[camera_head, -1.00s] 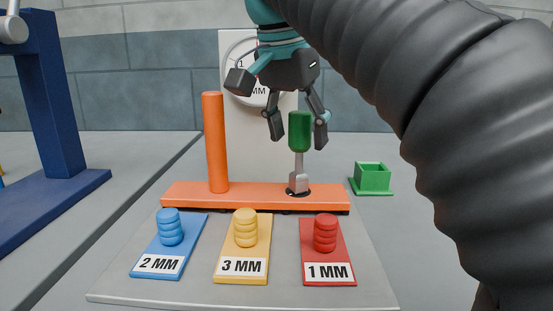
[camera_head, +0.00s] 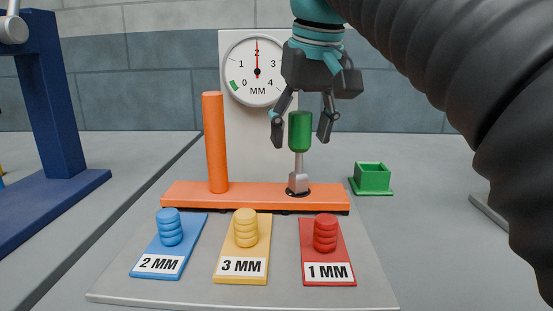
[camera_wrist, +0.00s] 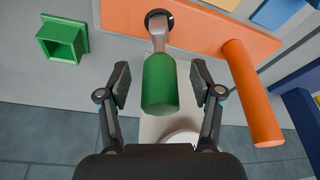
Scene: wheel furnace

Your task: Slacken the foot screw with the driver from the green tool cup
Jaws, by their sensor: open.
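The driver has a green handle (camera_head: 300,131) and a grey shank. It stands upright with its lower end at the foot screw (camera_head: 299,191), in a dark round hole at the right of the orange foot bar (camera_head: 240,195). My gripper (camera_head: 303,140) is open, its fingers on either side of the green handle. In the wrist view, my gripper (camera_wrist: 160,85) shows a gap between each finger and the driver handle (camera_wrist: 160,88). The green tool cup (camera_head: 373,178) is empty, at the right. The screw head itself is hidden under the driver tip.
An orange post (camera_head: 215,142) rises left of the driver. The dial (camera_head: 257,70) behind points to about 2 MM. Blue (camera_head: 168,247), yellow (camera_head: 242,250) and red (camera_head: 327,255) labelled plates lie in front, each with a ribbed knob. A blue frame (camera_head: 50,110) stands at left.

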